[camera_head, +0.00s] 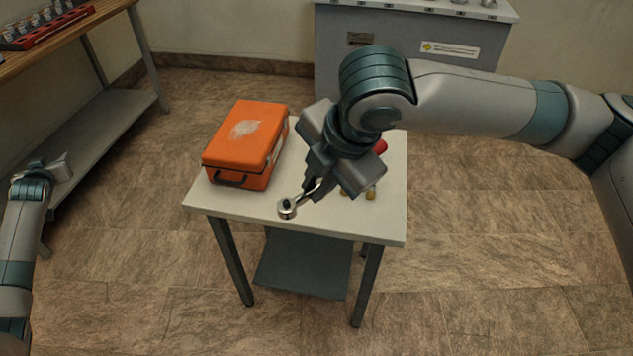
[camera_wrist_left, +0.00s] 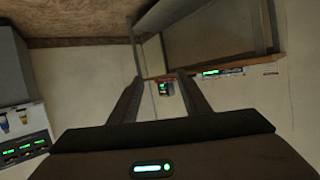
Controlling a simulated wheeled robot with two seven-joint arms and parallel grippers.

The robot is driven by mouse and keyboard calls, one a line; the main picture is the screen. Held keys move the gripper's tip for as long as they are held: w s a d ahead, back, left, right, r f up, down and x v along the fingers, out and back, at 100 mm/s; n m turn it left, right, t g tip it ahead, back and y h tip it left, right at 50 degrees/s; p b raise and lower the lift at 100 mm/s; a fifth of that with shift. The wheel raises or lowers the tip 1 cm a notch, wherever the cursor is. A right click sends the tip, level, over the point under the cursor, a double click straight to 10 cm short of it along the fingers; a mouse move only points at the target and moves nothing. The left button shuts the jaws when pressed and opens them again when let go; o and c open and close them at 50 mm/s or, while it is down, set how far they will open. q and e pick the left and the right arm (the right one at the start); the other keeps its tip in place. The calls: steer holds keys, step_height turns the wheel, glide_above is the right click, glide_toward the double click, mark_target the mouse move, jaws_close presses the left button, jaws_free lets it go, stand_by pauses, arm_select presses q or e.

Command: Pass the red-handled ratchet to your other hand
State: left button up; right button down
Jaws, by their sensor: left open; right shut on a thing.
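The red-handled ratchet (camera_head: 288,208) is held over the small table. Its silver head points down and left toward the front edge. Part of its red handle shows behind my right gripper, which hides the middle. My right gripper (camera_head: 318,181) is shut on the ratchet, with its arm coming in from the right. My left gripper (camera_head: 58,168) is far to the left, away from the ratchet. In the left wrist view its two fingers (camera_wrist_left: 160,100) are apart with nothing held between them.
An orange case (camera_head: 241,145) stands on the left part of the small table (camera_head: 235,203). Small brass-coloured pieces (camera_head: 370,193) lie near my right gripper. A wooden bench (camera_head: 88,30) is at upper left, a grey cabinet (camera_head: 340,70) behind. Floor between my left gripper and the table is clear.

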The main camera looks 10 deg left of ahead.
arm_select(q)
steer(key=s+d+f+m+g+h, duration=0.15)
steer(key=s+d+f, duration=0.25)
steer(key=d+f, duration=0.7)
steer(key=s+d+f+m+h, duration=0.2)
steer(key=s+d+f, duration=0.2)
steer(key=d+f, duration=0.7)
steer(key=s+d+f+m+g+h, duration=0.15)
steer(key=s+d+f, duration=0.25)
steer(key=d+f, duration=0.7)
steer(key=s+d+f+m+h, duration=0.1)
steer(key=s+d+f, duration=0.4)
steer(key=d, duration=0.6)
steer(key=s+d+f+m+h, duration=0.2)
steer(key=s+d+f, duration=0.4)
steer(key=d, duration=0.6)
steer(key=s+d+f+m+g+h, duration=0.1)
steer(key=s+d+f+h, duration=0.1)
steer(key=s+d+f, duration=0.4)
steer(key=s+d, duration=0.3)
steer(key=d, duration=0.2)
steer(key=shift+d+m+h, duration=0.3)
steer(key=shift+f, duration=0.1)
